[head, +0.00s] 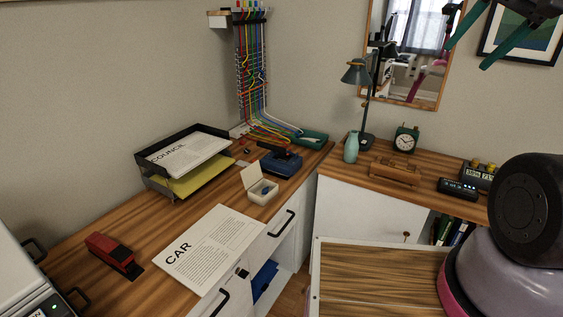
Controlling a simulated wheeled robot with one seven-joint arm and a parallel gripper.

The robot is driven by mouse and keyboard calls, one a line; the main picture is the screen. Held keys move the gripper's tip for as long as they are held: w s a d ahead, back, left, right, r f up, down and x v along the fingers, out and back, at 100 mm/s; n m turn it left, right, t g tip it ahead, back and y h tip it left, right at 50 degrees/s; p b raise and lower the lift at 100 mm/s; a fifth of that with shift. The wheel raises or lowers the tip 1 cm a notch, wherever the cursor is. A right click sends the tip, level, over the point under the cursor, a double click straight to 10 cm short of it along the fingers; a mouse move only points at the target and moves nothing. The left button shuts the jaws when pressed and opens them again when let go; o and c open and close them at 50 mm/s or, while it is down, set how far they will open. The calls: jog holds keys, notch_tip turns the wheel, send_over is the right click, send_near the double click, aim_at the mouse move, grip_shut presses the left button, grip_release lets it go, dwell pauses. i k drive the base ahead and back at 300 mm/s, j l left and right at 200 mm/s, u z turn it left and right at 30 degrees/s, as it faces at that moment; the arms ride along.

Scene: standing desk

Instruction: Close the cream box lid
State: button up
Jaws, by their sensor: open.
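The small cream box (262,198) stands on the wooden desk, left of centre in the head view, near the desk's front edge. Its lid (251,176) is raised at the back left side, so the box is open. A small blue item (265,189) lies inside; its shape is too small to tell. My gripper (467,55) shows at the top right, with two teal fingers spread apart and nothing visible between them. It is far from the box, up in front of the mirror and the framed picture.
A paper headed CAR (212,245) lies in front of the box. A dark blue item (281,163) stands behind it, and a black paper tray (160,187) is to the left. A red stapler (112,252) lies front left. A lamp (360,100) and clock (405,139) stand on the right desk.

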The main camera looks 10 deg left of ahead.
aim_at(252, 174)
jog(key=i+u, duration=0.2)
jog(key=u, duration=0.15)
jog(key=i+u, duration=0.2)
jog(key=u, duration=0.2)
